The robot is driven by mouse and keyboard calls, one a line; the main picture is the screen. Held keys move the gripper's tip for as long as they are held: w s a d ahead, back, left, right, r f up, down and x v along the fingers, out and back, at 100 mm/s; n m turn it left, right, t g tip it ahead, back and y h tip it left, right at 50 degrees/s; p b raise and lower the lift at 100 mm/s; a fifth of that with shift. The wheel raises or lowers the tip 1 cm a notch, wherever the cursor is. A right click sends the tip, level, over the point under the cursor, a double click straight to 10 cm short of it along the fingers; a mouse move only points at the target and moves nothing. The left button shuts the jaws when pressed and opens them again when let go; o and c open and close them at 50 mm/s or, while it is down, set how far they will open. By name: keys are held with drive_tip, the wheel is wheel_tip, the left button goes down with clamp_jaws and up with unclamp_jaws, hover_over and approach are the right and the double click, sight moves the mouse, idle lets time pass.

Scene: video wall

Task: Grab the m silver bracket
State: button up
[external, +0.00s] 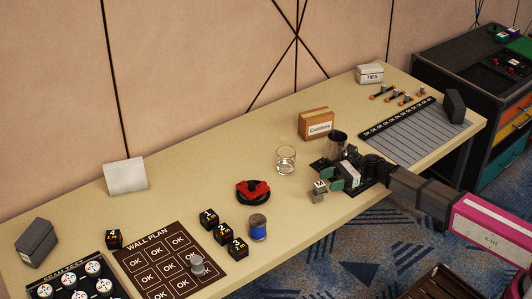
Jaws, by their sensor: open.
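A small silver bracket (319,196) with a pale, marked upper face stands on the table near its front edge, right of the middle. The mark on it is too small to read surely. My gripper (329,178) reaches in from the right, its green-padded fingers apart, close behind and to the right of the bracket. The bracket appears to be outside the fingers. I cannot tell whether a finger touches it. Another grey metal piece (197,265) stands on the dark wall plan board (158,270).
A clear glass (286,159) and a wooden box (317,124) stand behind my gripper. A red-and-black item (253,190), a blue-banded can (258,228) and numbered black blocks (221,233) lie to the left. A striped panel (415,138) lies at the right. The table's back left is mostly clear.

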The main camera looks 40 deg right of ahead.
sight(320, 184)
drive_tip(key=x, duration=0.4)
drive_tip(key=shift+s+a+r, duration=0.1)
drive_tip(key=shift+a, duration=0.15)
clamp_jaws()
